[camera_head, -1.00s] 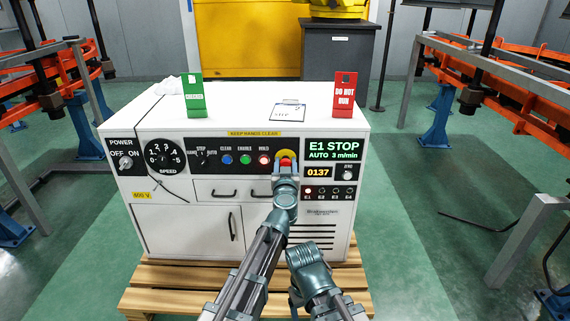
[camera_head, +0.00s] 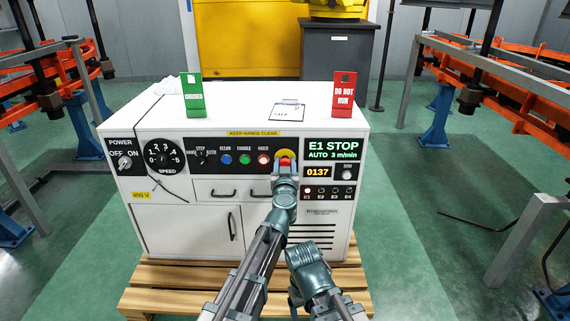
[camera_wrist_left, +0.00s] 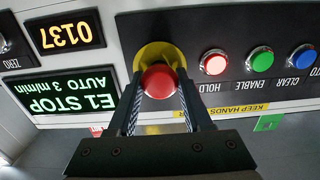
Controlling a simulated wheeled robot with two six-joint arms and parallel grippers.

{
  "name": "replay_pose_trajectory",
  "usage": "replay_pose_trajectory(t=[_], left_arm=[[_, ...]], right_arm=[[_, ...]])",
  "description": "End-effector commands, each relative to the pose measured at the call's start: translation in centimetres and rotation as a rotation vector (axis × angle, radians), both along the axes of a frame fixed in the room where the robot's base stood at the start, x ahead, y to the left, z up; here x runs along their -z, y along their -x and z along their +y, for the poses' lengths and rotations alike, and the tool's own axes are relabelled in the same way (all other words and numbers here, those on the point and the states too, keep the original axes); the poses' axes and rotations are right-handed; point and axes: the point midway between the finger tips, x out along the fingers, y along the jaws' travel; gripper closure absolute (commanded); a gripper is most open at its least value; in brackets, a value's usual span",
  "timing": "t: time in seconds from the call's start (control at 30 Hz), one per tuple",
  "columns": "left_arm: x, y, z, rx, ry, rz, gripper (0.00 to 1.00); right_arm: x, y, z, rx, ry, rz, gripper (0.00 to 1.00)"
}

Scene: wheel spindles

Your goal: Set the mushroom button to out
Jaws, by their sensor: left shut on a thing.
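The red mushroom button (camera_head: 286,164) sits on a yellow round backing on the panel of the white cabinet (camera_head: 165,219), left of the green display. In the left wrist view the red button (camera_wrist_left: 158,82) shows between the two fingers of my left gripper (camera_wrist_left: 160,98). The fingers are shut on its sides, in front of the yellow backing (camera_wrist_left: 172,55). The display (camera_head: 333,149) reads "E1 STOP, AUTO 3 m/min". My right arm shows at the bottom middle of the head view, but I cannot make out its gripper fingers.
Blue, green and red buttons (camera_head: 264,159) sit left of the mushroom button. A speed dial (camera_head: 166,155) and power switch (camera_head: 125,163) are further left. Green and red signs (camera_head: 344,92) and a clipboard (camera_head: 287,113) are on the cabinet top. A wooden pallet (camera_head: 150,301) lies below.

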Motion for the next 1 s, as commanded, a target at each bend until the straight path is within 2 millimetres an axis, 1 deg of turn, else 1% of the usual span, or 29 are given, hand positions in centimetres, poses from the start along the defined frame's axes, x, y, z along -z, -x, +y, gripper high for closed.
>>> replay_pose_trajectory(t=[0.47, 0.63, 0.83, 0.87, 1.0], left_arm=[[0.0, 0.1, 0.0, 0.0, 0.0, 0.0, 1.0], [0.0, 1.4, 0.1, 0.0, 0.0, 0.0, 1.0], [0.0, 1.3, 0.0, 0.0, 0.0, 0.0, 1.0], [0.0, 1.4, 0.0, 0.0, 0.0, 0.0, 0.47], [0.0, 1.3, 0.0, 0.0, 0.0, 0.0, 0.21]], right_arm=[[0.0, 0.0, 0.0, 0.0, 0.0, 0.0, 0.21], [0.0, 0.0, 0.0, 0.0, 0.0, 0.0, 0.21], [0.0, 0.0, 0.0, 0.0, 0.0, 0.0, 0.21], [0.0, 0.0, 0.0, 0.0, 0.0, 0.0, 0.21], [0.0, 0.0, 0.0, 0.0, 0.0, 0.0, 0.21]])
